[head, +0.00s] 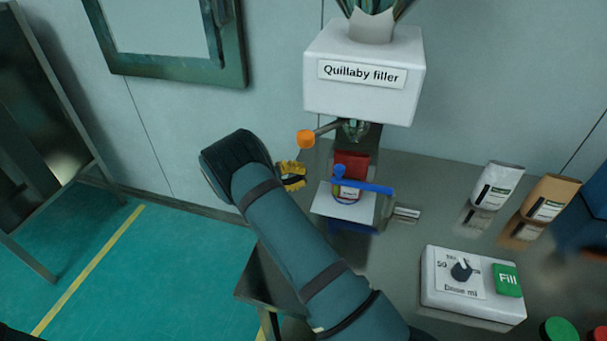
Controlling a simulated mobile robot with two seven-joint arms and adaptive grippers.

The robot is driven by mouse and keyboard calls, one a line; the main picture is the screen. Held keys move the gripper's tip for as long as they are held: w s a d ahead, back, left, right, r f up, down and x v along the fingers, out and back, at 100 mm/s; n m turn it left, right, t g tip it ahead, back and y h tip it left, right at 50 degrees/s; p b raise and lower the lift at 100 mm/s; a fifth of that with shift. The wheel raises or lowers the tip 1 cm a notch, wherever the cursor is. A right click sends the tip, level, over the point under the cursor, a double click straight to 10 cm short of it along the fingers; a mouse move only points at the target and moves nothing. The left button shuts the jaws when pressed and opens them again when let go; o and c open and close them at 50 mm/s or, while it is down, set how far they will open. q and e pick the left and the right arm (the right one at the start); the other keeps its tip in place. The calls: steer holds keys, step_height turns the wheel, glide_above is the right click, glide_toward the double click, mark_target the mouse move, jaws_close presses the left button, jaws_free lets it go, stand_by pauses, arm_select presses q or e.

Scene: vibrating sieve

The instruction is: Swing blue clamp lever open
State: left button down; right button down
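The blue clamp lever (370,188) runs roughly left to right across the front of a small container with a red upper part (350,163) under the filler. A blue knob (338,170) stands at the lever's left end. My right gripper (296,176), with yellow fingers, is just left of the lever and seems apart from it. The fingers are small and partly hidden by my wrist, so their opening is unclear. My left gripper is out of view.
The white Quillaby filler (363,90) stands above, with an orange-knobbed lever (306,139) close over my gripper. A dose box (472,297) with a dial and green Fill button is at lower right. White (497,186) and brown (550,199) pouches stand behind it.

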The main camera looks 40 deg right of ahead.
steer(key=x, duration=0.7)
steer(key=shift+s+d, duration=0.15)
steer(key=shift+d, duration=0.2)
steer(key=shift+a, duration=0.15)
